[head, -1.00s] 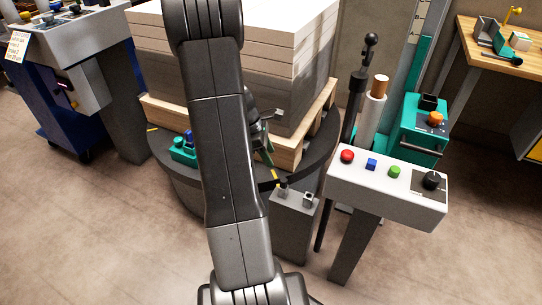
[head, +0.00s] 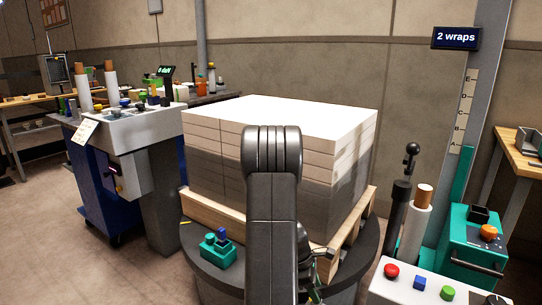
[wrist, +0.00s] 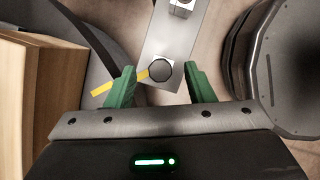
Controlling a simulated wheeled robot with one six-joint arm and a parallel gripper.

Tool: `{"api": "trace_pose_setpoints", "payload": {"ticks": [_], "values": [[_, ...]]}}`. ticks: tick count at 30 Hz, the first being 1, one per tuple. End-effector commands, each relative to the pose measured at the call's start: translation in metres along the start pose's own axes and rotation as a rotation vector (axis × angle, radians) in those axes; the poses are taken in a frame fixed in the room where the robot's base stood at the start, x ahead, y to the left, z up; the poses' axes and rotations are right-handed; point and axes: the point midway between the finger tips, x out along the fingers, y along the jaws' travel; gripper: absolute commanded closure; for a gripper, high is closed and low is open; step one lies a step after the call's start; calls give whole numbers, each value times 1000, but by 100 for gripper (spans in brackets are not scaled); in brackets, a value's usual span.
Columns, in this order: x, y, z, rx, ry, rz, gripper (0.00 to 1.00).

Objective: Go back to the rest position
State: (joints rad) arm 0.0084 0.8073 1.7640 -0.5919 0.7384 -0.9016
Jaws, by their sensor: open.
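My gripper (wrist: 160,88) shows in the wrist view with its two green fingers apart and nothing between them. Below the fingers is a grey pedestal (wrist: 178,45) with a dark round knob (wrist: 159,71) on it. In the head view my arm stands in front of the pallet, and the gripper is mostly hidden behind it near the turntable's edge. A stack of white reams (head: 300,118), its lower part wrapped in grey film, sits on a wooden pallet (head: 352,226) on the dark round turntable (head: 370,262).
A white control panel (head: 415,292) with coloured buttons stands at the lower right, beside a dark lever (head: 410,165) and a teal machine (head: 470,250). A sign (head: 455,37) reads "2 wraps". A console (head: 130,122) stands at the left. Floor is open at the lower left.

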Motion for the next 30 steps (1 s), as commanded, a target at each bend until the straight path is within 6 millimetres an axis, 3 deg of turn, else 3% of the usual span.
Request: {"api": "trace_pose_setpoints", "payload": {"ticks": [1,6,23,30], "values": [[12,-1,-1,-1,-1,-3,52],[28,-1,0,-1,-1,-2,52],[21,-2,2,4,1,-4,52],[20,-20,1,59,8,-43,52]]}}
